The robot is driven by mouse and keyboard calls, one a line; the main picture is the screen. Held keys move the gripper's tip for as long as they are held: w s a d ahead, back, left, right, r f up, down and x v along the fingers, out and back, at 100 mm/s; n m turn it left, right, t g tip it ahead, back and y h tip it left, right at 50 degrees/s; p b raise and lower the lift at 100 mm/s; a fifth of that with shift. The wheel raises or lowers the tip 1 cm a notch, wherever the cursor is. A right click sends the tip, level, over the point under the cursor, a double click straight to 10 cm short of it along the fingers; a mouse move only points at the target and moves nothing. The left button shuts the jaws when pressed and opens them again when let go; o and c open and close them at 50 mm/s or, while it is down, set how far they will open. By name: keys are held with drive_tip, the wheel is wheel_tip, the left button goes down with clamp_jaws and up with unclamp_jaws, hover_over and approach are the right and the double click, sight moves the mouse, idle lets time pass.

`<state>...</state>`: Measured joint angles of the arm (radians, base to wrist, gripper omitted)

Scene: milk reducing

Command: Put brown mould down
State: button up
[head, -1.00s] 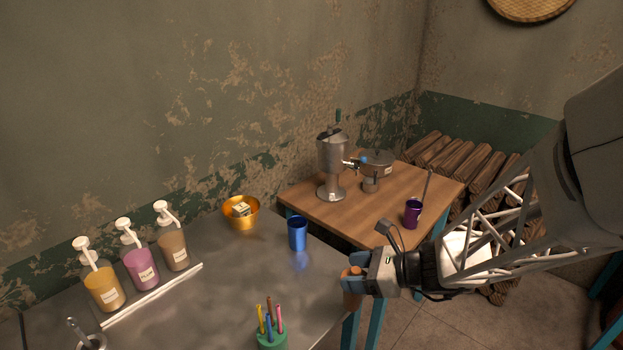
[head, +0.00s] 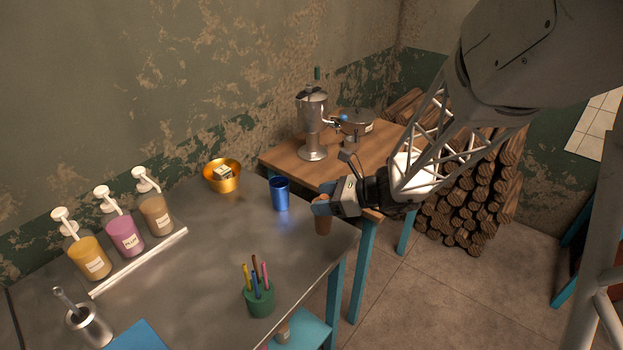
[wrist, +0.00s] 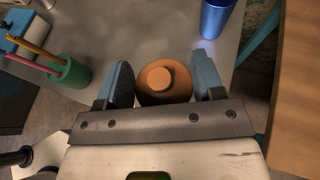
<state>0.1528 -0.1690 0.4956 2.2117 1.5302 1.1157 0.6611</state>
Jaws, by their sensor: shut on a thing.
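The brown mould (head: 323,222) is held in my gripper (head: 322,207) near the right edge of the grey metal table (head: 215,290). In the wrist view the brown mould (wrist: 164,83) shows from above, round with a raised knob, between the two blue-grey fingers of my gripper (wrist: 163,85). My gripper is shut on it. Whether its base touches the tabletop cannot be told. A blue cup (head: 280,194) stands to its left and further back.
A green holder with coloured sticks (head: 259,298) stands near the table's front edge. A gold bowl (head: 222,176) and several pump bottles (head: 123,235) are further left. The wooden table (head: 285,158) with a metal urn (head: 312,125) is behind. The grey table's middle is bare.

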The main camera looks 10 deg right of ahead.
drive_tip(key=shift+w+a+f, duration=0.15)
drive_tip(key=shift+w+a, duration=0.05)
drive_tip(key=shift+w, duration=1.2)
drive_tip(key=shift+w+a+f, duration=0.1)
drive_tip(key=shift+w+a, duration=0.05)
drive_tip(key=shift+w, duration=1.2)
drive_tip(key=shift+f, duration=0.1)
drive_tip(key=shift+f, duration=1.65)
drive_tip(key=shift+f, duration=0.15)
drive_tip(key=o, duration=1.2)
drive_tip(key=shift+r, duration=0.2)
drive_tip(key=v, duration=1.2)
drive_tip(key=shift+s, duration=0.1)
